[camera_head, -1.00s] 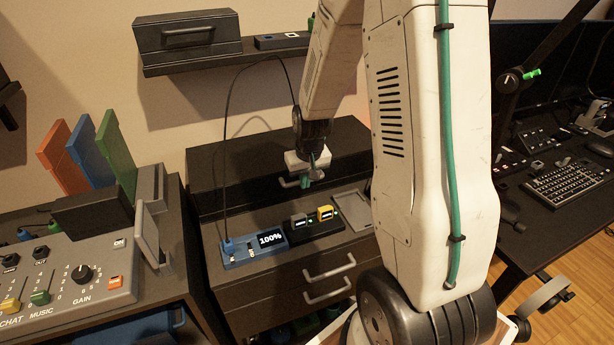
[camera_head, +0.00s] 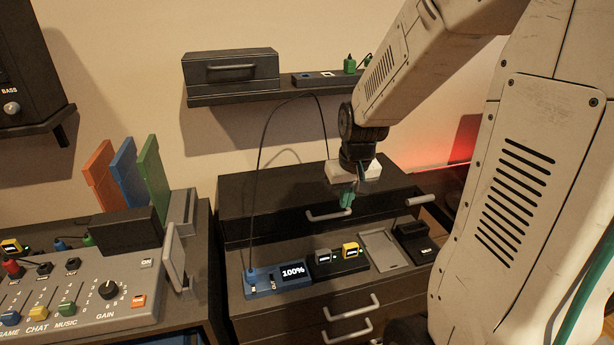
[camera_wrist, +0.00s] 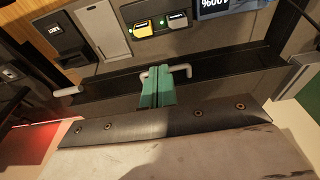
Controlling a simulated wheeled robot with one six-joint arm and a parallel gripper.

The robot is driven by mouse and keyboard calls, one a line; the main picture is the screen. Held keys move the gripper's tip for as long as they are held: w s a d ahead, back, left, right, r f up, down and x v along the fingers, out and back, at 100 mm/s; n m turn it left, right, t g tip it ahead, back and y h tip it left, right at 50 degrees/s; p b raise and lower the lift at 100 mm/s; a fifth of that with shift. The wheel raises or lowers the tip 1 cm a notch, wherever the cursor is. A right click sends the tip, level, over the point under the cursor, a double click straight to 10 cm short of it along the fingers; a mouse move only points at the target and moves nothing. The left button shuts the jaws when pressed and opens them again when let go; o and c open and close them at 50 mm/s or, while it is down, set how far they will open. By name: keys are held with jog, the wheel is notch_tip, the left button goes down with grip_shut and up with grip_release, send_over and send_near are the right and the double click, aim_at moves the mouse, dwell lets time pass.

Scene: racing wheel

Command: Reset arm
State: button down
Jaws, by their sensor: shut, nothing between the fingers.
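My gripper (camera_head: 347,196) has green fingers below a white wrist block. The fingers are together with nothing between them. In the head view it hangs in front of the upper drawer face of the dark cabinet (camera_head: 240,202), close to the drawer handle (camera_head: 329,215). In the wrist view the gripper (camera_wrist: 158,85) overlaps the grey handle (camera_wrist: 183,69); I cannot tell whether they touch. My arm comes in from the upper right of the head view.
Below the handle lie a blue 100% unit (camera_head: 262,285), a dock with a grey and a yellow module (camera_head: 351,250), and a grey plate (camera_head: 384,250). A mixer desk (camera_head: 85,290) stands left. A shelf (camera_head: 215,98) with a black case (camera_head: 230,68) hangs above.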

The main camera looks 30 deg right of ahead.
jog(key=s+a+r+n, duration=0.1)
jog(key=s+a+r, duration=0.5)
jog(key=s, duration=0.3)
jog(key=s+a+r+n, duration=0.2)
jog(key=s+a+r, duration=0.4)
jog(key=s, duration=0.3)
jog(key=shift+s+a+g+y, duration=0.2)
jog(key=shift+a+g+y, duration=0.15)
jog(key=shift+a, duration=0.45)
